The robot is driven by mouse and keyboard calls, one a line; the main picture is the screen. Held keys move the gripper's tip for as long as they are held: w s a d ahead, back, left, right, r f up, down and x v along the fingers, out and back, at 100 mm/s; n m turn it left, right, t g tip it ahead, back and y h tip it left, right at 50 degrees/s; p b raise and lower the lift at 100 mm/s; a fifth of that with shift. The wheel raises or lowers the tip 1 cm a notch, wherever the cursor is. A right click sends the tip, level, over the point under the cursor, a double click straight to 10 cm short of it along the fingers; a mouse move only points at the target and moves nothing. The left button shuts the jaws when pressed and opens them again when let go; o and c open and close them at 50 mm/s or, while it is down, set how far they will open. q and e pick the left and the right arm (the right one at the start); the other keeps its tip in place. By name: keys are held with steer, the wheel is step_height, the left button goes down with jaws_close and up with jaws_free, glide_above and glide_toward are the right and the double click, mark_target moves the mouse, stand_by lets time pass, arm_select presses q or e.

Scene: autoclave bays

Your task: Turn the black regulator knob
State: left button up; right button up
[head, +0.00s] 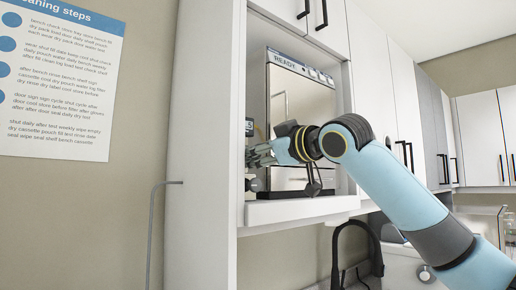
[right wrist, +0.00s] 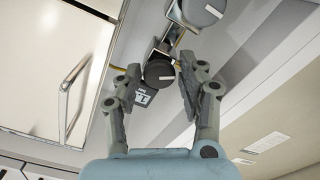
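A black round knob (right wrist: 158,72) with a pale line across its face shows in the right wrist view. My right gripper (right wrist: 160,64) is open, with one finger on each side of this knob; narrow gaps seem to separate them, so I cannot confirm contact. In the head view my right gripper (head: 262,155) reaches left across the front of the autoclave bay, and the knob between its fingers cannot be made out there. My left gripper is not in view.
A small digital display (right wrist: 143,97) is just below. The autoclave (head: 302,110) marked READY stands behind my arm, framed by a white side panel (head: 205,140).

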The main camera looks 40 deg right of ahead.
jaws_close()
stand_by(0.3)
steer(key=n+p, duration=0.3)
steer(key=n, duration=0.8)
steer(key=shift+f+n, duration=0.15)
steer(key=shift+n, duration=0.15)
stand_by(0.6)
